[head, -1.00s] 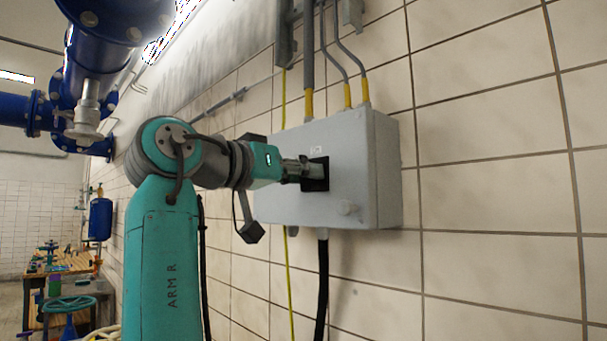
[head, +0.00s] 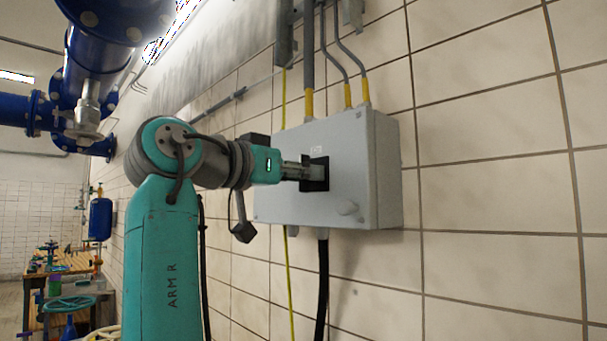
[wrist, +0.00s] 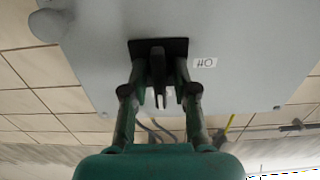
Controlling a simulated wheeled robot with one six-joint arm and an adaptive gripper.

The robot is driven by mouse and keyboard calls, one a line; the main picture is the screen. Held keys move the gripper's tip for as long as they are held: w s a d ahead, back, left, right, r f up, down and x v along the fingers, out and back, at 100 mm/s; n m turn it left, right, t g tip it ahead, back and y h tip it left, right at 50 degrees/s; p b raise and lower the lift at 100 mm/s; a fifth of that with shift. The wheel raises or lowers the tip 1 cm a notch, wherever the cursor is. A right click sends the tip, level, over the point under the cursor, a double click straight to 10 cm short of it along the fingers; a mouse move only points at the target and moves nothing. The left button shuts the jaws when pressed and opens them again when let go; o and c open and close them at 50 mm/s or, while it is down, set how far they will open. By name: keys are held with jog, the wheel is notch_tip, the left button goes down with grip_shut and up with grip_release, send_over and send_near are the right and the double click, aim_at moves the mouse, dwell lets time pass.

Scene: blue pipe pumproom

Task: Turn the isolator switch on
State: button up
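The isolator switch is a dark handle (wrist: 158,64) on a square black plate (wrist: 134,47), set in the front of a grey wall box (head: 285,205). In the head view the black plate (head: 316,186) sits left of the box's corner. My gripper (wrist: 159,68) points at the plate, with one finger on each side of the handle. The fingers look parted, with a gap beside the handle; any contact is hard to see. In the head view my gripper (head: 305,172) covers much of the handle. A small white label (wrist: 204,62) is beside the plate.
Blue pipes (head: 95,60) hang at upper left. The tiled wall (head: 500,200) on the right is clear.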

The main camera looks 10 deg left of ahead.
dwell(0.3)
jog(key=v, duration=1.2)
